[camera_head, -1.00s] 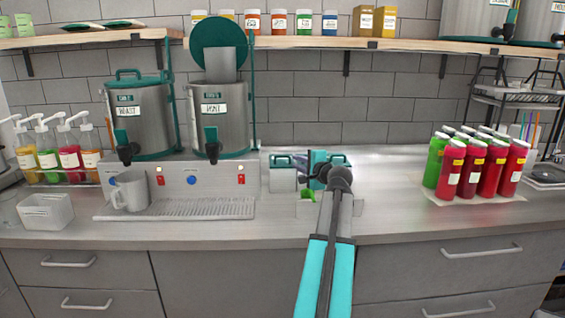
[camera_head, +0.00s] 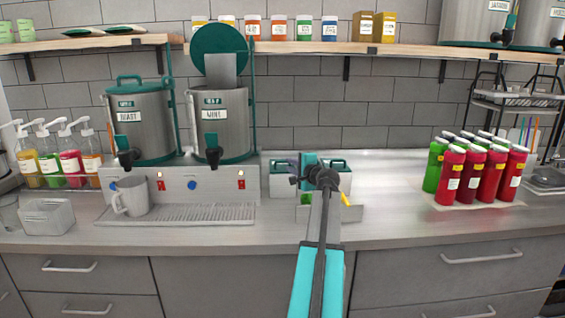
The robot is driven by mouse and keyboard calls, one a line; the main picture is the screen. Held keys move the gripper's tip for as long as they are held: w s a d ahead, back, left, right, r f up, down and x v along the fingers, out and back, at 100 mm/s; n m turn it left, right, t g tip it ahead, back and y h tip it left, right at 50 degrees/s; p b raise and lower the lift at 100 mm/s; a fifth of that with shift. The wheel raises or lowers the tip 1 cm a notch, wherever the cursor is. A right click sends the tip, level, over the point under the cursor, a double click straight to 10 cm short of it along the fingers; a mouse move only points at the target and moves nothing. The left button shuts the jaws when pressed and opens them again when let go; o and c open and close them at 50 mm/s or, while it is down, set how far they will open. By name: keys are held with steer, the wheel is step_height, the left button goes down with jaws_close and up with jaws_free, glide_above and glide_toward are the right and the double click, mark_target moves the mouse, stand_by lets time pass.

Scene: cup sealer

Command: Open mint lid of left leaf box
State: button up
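The left leaf box (camera_head: 281,185) is a small pale box with dark green on its top, on the counter right of the dispensers. The right leaf box (camera_head: 340,166) stands beside it, partly hidden by my arm. My gripper (camera_head: 297,180) is at the left box's right side, close to its top edge. My own wrist covers most of it, so its fingers, any contact, and the left box's lid position are unclear. The dispenser labelled MINT (camera_head: 220,125) has its round green lid (camera_head: 219,52) standing raised.
A low tray (camera_head: 352,214) with green and yellow items lies in front of the boxes. A grey mug (camera_head: 131,196) stands on the drip tray (camera_head: 190,215) at left. Several red and green bottles (camera_head: 474,172) stand at right. The counter between is clear.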

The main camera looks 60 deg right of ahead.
mark_target(283, 162)
steer(key=shift+p+x, duration=0.7)
steer(key=shift+x, duration=3.25)
steer(key=shift+c, duration=0.3)
jaws_close()
